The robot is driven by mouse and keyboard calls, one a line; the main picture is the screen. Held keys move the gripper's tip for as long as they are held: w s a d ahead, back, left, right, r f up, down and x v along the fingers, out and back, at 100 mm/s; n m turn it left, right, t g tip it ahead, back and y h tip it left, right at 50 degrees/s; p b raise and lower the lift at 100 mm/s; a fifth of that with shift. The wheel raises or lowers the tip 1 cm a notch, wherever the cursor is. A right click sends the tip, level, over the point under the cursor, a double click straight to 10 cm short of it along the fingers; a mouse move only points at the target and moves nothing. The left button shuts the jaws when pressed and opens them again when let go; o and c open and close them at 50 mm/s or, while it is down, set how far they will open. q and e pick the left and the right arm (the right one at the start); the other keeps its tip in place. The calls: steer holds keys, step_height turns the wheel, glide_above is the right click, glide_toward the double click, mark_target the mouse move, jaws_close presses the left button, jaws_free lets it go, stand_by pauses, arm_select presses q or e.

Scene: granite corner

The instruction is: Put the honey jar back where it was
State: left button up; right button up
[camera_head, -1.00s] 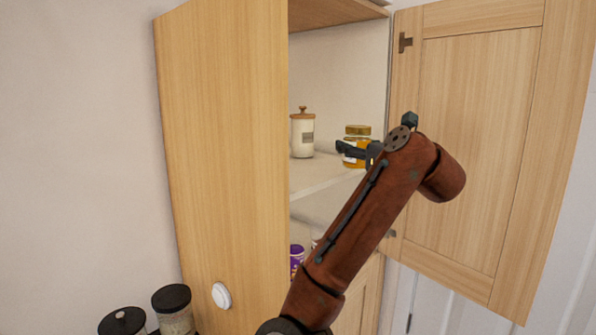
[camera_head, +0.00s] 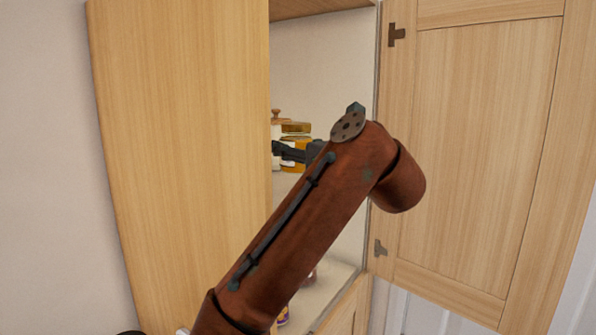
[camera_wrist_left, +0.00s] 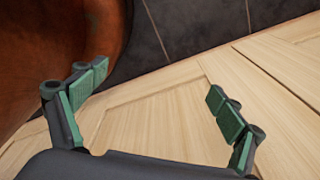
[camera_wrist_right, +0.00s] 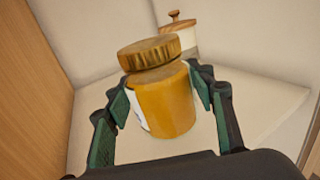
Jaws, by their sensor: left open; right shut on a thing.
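The honey jar (camera_wrist_right: 165,102) is amber with a gold lid and a pale label. In the right wrist view it sits between the fingers of my right gripper (camera_wrist_right: 162,105), which is shut on it. In the head view the honey jar (camera_head: 294,160) shows inside the open cupboard, partly hidden by my right gripper (camera_head: 292,152) and arm. I cannot tell whether its base touches the shelf (camera_wrist_right: 235,130). My left gripper (camera_wrist_left: 160,105) is open and empty in the left wrist view, above a pale wooden panel (camera_wrist_left: 165,125).
A white canister with a wooden lid (camera_wrist_right: 181,30) stands behind the jar; the lid also shows in the head view (camera_head: 276,114). The cupboard's side panel (camera_head: 180,130) is at left. Its open door (camera_head: 480,150) is at right. Bare shelf lies right of the jar in the right wrist view.

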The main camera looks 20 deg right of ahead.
mark_target(293, 168)
steer(key=shift+w+a+f, duration=0.4)
steer(key=shift+a+f, duration=0.15)
steer(key=shift+f, duration=0.25)
steer(key=shift+s+d+f, duration=0.1)
steer(key=shift+s+f, duration=0.05)
steer(key=shift+f, duration=0.4)
steer(key=shift+s+d+f, duration=0.1)
steer(key=shift+f, duration=0.4)
steer(key=shift+d+f, duration=0.1)
steer(key=shift+f, duration=0.15)
steer(key=shift+w, duration=0.15)
steer(key=shift+f, duration=0.25)
steer(key=o, duration=1.8)
arm_select(q)
steer(key=shift+w+a+f, duration=0.1)
steer(key=shift+w+f, duration=0.1)
steer(key=shift+w, duration=0.35)
